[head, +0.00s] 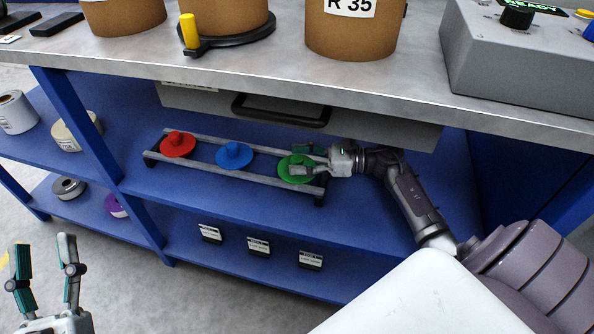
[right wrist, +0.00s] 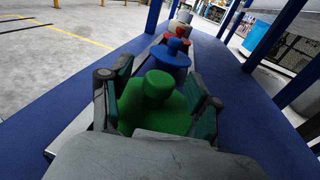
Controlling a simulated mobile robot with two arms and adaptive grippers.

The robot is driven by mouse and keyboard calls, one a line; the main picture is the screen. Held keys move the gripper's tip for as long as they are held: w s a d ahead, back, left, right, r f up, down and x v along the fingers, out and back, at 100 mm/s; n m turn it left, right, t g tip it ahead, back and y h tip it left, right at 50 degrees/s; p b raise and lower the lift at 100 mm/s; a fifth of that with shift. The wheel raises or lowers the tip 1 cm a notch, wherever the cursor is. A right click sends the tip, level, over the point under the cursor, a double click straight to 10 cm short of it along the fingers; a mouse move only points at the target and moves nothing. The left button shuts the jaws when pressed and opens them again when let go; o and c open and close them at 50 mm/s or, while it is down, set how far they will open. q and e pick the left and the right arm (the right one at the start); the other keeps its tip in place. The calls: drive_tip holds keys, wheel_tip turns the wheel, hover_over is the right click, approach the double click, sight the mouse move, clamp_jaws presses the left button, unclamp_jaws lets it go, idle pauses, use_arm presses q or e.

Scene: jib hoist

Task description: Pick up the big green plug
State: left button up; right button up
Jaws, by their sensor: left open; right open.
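The big green plug (head: 296,171) sits at the right end of a low rack (head: 212,161) on the blue shelf under the workbench. My right gripper (head: 308,160) is open around the green plug, and its fingers cover part of it in the head view. In the right wrist view the green plug (right wrist: 157,101) stands between the two open fingers; I cannot tell whether either finger touches it. My left gripper (head: 45,262) is open and empty at the lower left, away from the rack.
A blue plug (head: 234,155) and a red plug (head: 177,144) share the rack. A drawer with a dark handle (head: 281,110) hangs under the bench top (head: 200,62), just above the rack. Several small labelled boxes (head: 259,246) stand on the lower shelf.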

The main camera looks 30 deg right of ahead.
drive_tip(key=shift+w+a, duration=0.25)
drive_tip(key=shift+a, duration=0.05)
drive_tip(key=shift+c, duration=0.3)
clamp_jaws()
drive_tip(key=shift+r, duration=0.1)
